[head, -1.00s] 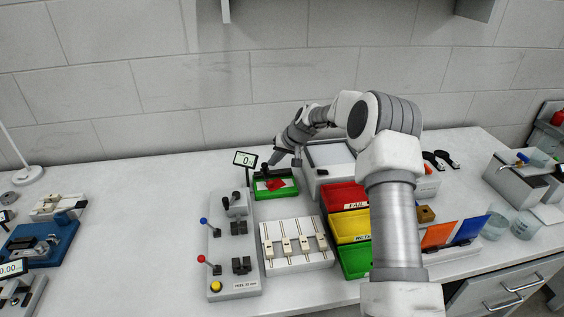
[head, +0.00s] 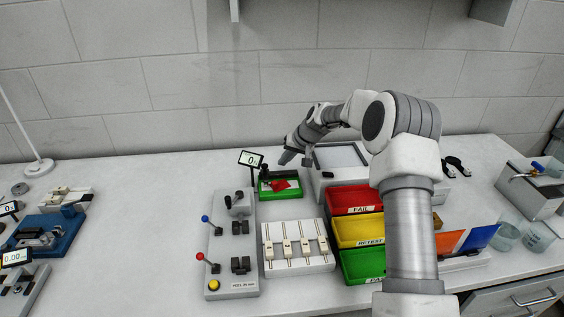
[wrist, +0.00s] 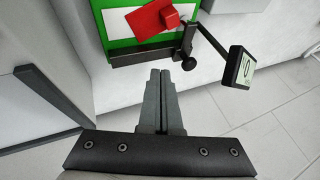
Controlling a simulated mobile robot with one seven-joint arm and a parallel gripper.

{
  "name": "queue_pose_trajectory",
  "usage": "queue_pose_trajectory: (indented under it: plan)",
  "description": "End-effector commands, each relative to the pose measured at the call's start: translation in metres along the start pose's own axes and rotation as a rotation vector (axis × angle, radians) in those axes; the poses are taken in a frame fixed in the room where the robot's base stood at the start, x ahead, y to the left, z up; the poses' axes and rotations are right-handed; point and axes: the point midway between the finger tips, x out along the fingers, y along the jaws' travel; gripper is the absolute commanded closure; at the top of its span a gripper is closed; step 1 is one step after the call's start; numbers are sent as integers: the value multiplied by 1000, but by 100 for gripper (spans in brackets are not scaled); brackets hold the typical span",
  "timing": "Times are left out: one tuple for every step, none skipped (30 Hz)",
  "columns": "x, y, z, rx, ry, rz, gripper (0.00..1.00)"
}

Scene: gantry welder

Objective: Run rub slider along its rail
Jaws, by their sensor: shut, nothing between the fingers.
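The rub tester is a green tray (head: 290,193) with a red cloth (head: 279,184) on a white strip. Its slider (wrist: 188,48), a dark block with a round black knob, sits at the right end of the dark rail (wrist: 140,56) in the wrist view. In the head view the slider (head: 264,172) is at the tray's left end. My gripper (wrist: 160,72) is shut and empty, its fingertips pointing at the rail left of the knob, apart from the knob in the picture. In the head view my gripper (head: 284,160) hangs above the tray's back edge; the exact gap cannot be told.
A small display (head: 250,158) on a post stands beside the slider. A grey-white box (head: 340,158) is close right of the tray. A lever panel (head: 232,240), a white slotted block (head: 297,262) and red, yellow and green bins (head: 354,199) lie in front.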

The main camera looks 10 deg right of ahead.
Motion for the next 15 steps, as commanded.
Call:
queue_pose_trajectory:
  plan:
    - [-3, 1, 0, 0, 1, 0, 100]
    - [-14, 0, -2, -1, 5, 1, 100]
    - [-24, 1, -2, -1, 5, 1, 100]
    - [-31, 1, -2, -1, 5, 2, 100]
    - [-38, 1, -2, -1, 5, 2, 100]
    - [-46, 1, -2, -1, 5, 2, 100]
    - [-52, 1, -2, -1, 4, 2, 100]
    - [-59, 1, -2, -1, 5, 2, 100]
    - [-66, 1, -2, -1, 3, 2, 100]
    - [-72, 1, -1, -1, 4, 2, 100]
    - [-77, 1, -1, -1, 4, 2, 100]
    - [-82, 2, -1, -1, 4, 2, 100]
    - [-87, 1, -2, -1, 3, 2, 100]
    - [-90, 1, -1, 0, 3, 2, 100]
    - [-94, 1, -1, 0, 2, 2, 100]
